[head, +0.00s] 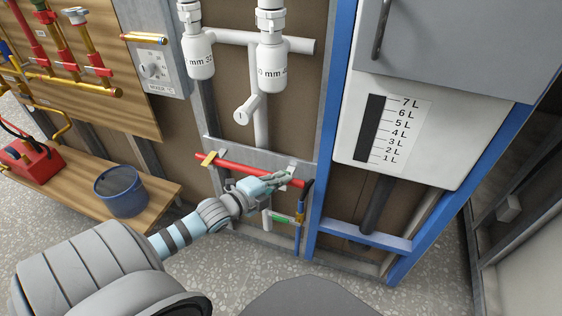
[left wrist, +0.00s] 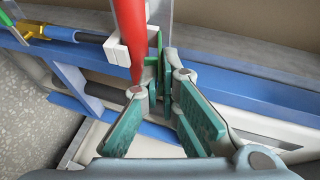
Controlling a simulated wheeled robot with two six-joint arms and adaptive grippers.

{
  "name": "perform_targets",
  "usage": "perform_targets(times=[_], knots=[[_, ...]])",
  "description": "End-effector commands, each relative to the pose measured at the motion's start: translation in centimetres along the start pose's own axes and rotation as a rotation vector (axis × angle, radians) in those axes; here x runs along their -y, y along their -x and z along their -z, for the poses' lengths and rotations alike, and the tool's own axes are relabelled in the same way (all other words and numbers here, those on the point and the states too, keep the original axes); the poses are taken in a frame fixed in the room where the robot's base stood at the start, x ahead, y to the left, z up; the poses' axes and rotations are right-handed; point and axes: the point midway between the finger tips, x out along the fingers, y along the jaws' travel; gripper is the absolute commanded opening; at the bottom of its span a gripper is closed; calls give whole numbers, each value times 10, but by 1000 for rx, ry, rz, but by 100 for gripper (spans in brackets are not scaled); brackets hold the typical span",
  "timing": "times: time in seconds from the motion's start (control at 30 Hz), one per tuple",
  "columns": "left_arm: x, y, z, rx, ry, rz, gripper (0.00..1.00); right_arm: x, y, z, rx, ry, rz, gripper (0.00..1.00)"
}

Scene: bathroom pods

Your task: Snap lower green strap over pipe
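The lower green strap (head: 283,219) shows below my left gripper in the head view, beside a blue pipe (head: 297,239). My left gripper (head: 288,178) is in front of the red pipe (head: 237,167). In the left wrist view, the tips of my left gripper (left wrist: 159,71) are close together around the strap's near end. Whether they grip it is unclear. My right gripper is not in view.
A blue frame post (head: 325,170) and a white tank (head: 405,135) stand to the right. A wooden bench (head: 90,200) with a blue bucket (head: 121,190) is at left. Speckled floor lies open in front.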

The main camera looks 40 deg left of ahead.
Motion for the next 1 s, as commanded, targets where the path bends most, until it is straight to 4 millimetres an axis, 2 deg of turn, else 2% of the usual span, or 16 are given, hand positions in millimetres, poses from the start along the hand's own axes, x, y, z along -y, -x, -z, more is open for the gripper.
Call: perform_targets(times=[0.1, 0.2, 0.57, 0.9, 1.0], knots=[[-2, 0, -3, 8, -27, 64, 0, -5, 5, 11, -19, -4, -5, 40], [-2, 0, -5, 10, -42, 109, 0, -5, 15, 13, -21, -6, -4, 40], [-10, -1, 0, -4, -77, 175, 0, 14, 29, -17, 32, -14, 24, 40], [-11, -2, 3, -8, -77, 177, 0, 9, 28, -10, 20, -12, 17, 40], [-11, -2, 2, -7, -77, 176, 19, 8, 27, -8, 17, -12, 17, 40]])
